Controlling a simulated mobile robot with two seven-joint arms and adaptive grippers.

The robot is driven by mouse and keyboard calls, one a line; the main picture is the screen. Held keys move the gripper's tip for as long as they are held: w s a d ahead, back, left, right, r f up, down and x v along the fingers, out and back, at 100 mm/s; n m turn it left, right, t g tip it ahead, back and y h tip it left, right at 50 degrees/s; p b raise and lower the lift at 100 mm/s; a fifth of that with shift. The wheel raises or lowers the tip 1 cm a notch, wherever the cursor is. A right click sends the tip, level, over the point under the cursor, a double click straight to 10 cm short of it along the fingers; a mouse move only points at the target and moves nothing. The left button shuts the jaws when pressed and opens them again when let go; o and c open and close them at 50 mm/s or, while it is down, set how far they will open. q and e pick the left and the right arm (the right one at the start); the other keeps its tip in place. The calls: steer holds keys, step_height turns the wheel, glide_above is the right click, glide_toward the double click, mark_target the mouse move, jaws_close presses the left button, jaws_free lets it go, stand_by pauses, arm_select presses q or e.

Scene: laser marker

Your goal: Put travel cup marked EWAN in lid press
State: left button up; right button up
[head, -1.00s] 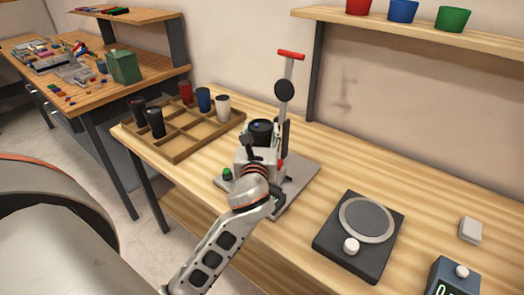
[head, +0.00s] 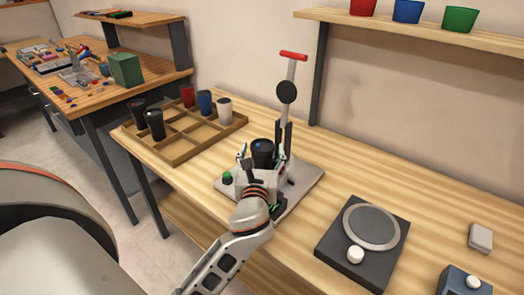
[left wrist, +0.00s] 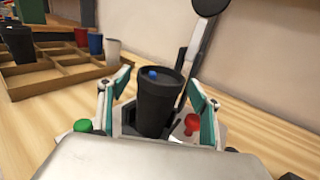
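A black travel cup (head: 262,157) with a dark lid and a small blue spot on top stands upright at the lid press (head: 308,178). No name is readable on it; it also shows in the left wrist view (left wrist: 157,107). The press has an upright column, a black round head above and behind the cup, and a red-topped handle. My left gripper (head: 260,166) is open, its teal-padded fingers on either side of the cup with gaps visible in the left wrist view (left wrist: 160,100). The cup's seat is partly hidden by my gripper. My right gripper is out of view.
A wooden divided tray (head: 190,150) holds several cups at the back left. A green button (head: 227,177) and a red knob (left wrist: 191,124) flank the cup. A black plate device (head: 362,240) stands at right. The table between is clear.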

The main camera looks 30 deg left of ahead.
arm_select(q)
steer(key=shift+r, duration=0.15)
steer(key=v, duration=1.2)
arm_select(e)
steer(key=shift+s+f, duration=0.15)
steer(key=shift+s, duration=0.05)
arm_select(q)
steer(key=shift+d, duration=0.1)
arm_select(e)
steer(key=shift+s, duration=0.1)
